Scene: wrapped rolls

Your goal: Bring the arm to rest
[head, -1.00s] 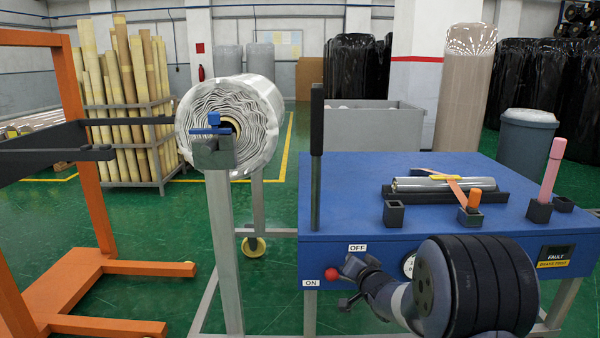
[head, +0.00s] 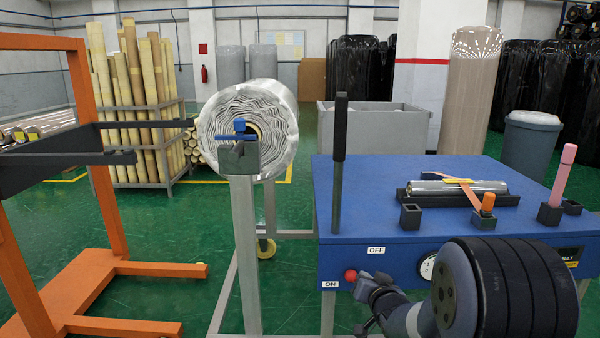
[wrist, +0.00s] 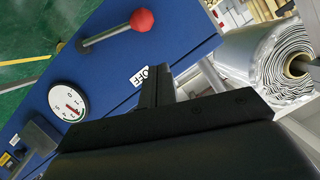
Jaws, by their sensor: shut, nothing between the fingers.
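My gripper (head: 366,288) is in front of the blue bench (head: 376,225), low at its front panel. It also shows in the wrist view (wrist: 157,82), with its dark fingers together and nothing between them. A red-knobbed lever (head: 350,275) sticks out of the panel by the ON label (head: 331,284). In the wrist view the red knob (wrist: 141,19) is apart from the fingers. The OFF label (wrist: 140,76) is close beside the fingers in that view. My dark, rounded arm link covers the right part of the panel in the head view.
A wrapped roll (head: 280,120) sits on a grey stand left of the bench. An orange frame (head: 90,290) with dark arms stands further left. Green floor is open between frame and stand.

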